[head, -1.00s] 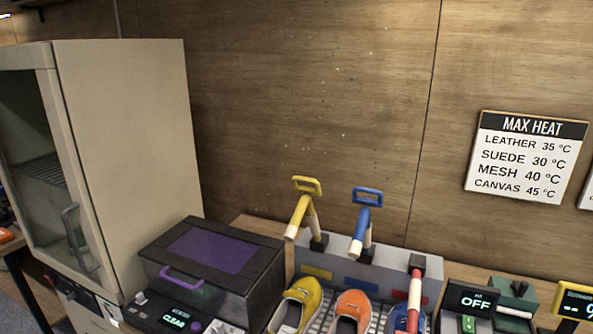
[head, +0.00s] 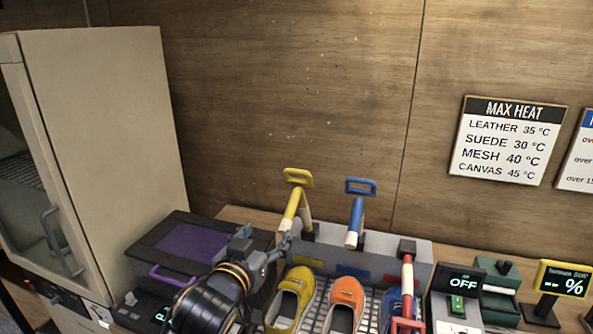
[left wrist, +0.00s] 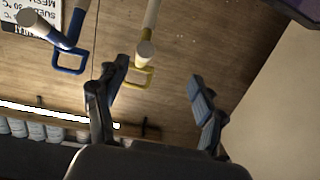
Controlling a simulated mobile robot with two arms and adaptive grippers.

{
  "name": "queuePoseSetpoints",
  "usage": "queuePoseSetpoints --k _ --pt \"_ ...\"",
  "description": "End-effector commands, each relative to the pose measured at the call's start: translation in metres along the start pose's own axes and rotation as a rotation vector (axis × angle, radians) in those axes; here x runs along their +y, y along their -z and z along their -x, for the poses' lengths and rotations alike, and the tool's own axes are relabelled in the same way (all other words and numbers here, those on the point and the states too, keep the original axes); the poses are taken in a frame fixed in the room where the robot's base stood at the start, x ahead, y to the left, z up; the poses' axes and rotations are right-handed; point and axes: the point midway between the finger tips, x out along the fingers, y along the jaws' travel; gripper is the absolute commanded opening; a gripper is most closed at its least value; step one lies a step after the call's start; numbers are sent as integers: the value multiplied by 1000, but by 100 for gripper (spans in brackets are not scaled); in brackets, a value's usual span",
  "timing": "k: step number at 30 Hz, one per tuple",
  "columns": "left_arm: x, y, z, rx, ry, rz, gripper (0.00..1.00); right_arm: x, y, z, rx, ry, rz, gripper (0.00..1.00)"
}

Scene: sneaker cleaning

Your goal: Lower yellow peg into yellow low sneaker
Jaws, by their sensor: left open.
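The yellow peg (head: 292,211) is raised and tilted on the rack, with a yellow loop handle at its top and a pale end. The yellow low sneaker (head: 289,298) sits below it on a grid. My left gripper (head: 274,252) is open and empty, just left of the peg and above the dark box's right edge. In the left wrist view, the peg's handle (left wrist: 138,80) shows beyond my open fingers (left wrist: 158,86), nearer the left one. I cannot tell whether they touch. My right gripper is not in view.
A raised blue peg (head: 356,216) stands to the right, with an orange sneaker (head: 346,302) below. A red peg (head: 408,277) is swung down by a blue sneaker (head: 392,305). The dark box (head: 190,244) with a purple panel and a tall cabinet (head: 110,130) are on the left.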

Motion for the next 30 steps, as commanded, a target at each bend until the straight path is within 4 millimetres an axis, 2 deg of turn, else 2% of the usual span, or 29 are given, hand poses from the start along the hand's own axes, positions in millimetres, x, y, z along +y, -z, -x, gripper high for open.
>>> queuePoseSetpoints --k 1,3,6,11,24,30 --pt "7 31 4 60 -15 -7 70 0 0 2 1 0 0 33" --pt "15 57 9 114 -31 -11 70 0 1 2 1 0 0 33" --pt "20 75 12 152 -43 -12 70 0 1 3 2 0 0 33" --pt "22 82 1 157 -45 -11 70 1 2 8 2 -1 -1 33" --pt "26 95 -81 154 -44 -11 70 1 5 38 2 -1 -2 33" --pt "27 99 -108 156 -45 -11 70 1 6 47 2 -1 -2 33"
